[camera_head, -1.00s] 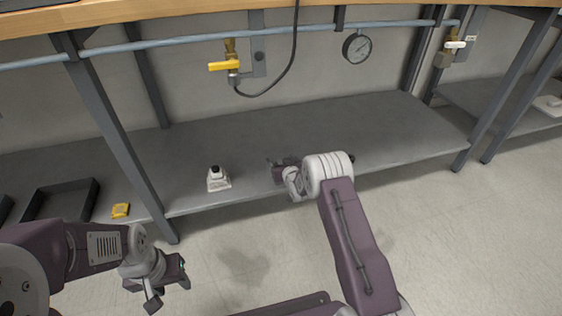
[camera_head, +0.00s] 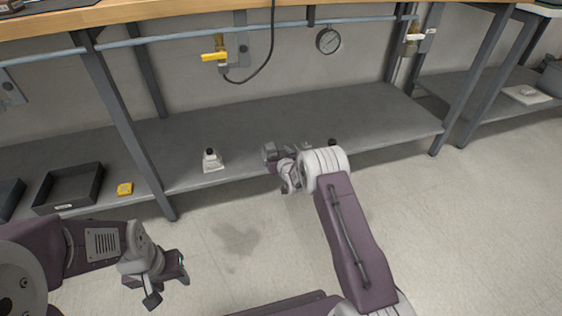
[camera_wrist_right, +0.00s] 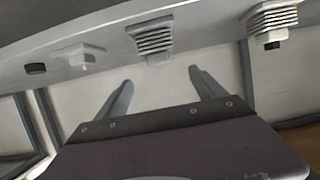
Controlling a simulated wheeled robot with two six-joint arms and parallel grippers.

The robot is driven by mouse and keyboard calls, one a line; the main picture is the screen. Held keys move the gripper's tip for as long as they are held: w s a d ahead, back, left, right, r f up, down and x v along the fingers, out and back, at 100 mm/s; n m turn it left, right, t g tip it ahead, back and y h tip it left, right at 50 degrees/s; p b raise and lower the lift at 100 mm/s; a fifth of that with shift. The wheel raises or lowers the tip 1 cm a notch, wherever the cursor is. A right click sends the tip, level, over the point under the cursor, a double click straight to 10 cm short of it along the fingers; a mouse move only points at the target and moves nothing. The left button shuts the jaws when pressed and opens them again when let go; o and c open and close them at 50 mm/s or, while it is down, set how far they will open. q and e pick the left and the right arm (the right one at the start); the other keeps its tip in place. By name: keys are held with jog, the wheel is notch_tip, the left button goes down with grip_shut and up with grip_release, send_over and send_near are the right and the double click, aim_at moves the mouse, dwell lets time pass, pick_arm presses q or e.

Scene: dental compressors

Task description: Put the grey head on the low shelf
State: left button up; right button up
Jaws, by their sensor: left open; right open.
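A ribbed light-grey head (camera_wrist_right: 152,40) stands on the low shelf (camera_head: 370,120), which runs along the top of the right wrist view. My right gripper (camera_wrist_right: 160,76) is open and empty, its fingertips just short of this head and one to either side. In the head view my right gripper (camera_head: 272,156) is at the shelf's front edge, and my wrist hides the head there. A second ribbed head with a black part (camera_wrist_right: 272,22) is farther right in the wrist view. My left gripper (camera_head: 168,278) is open and empty over the floor.
A white piece with a black knob (camera_head: 212,161) stands on the shelf left of my right gripper. A black tray (camera_head: 68,187) and a yellow block (camera_head: 125,189) lie farther left. Shelf legs (camera_head: 135,135) and the workbench (camera_head: 190,10) bound the space.

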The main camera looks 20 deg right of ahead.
jog(key=shift+f, duration=0.1)
jog(key=s+r+g, duration=0.2)
jog(key=s+g, duration=0.4)
jog(key=s, duration=1.5)
jog(key=s+r+g, duration=0.3)
jog(key=s+g, duration=0.3)
jog(key=s, duration=1.5)
jog(key=shift+s+a+m+g, duration=0.3)
jog(key=shift+s+a+g, duration=0.05)
jog(key=shift+a+g, duration=0.05)
notch_tip(320, 180, up, 58)
jog(key=p, duration=5.7)
jog(key=shift+f, duration=0.25)
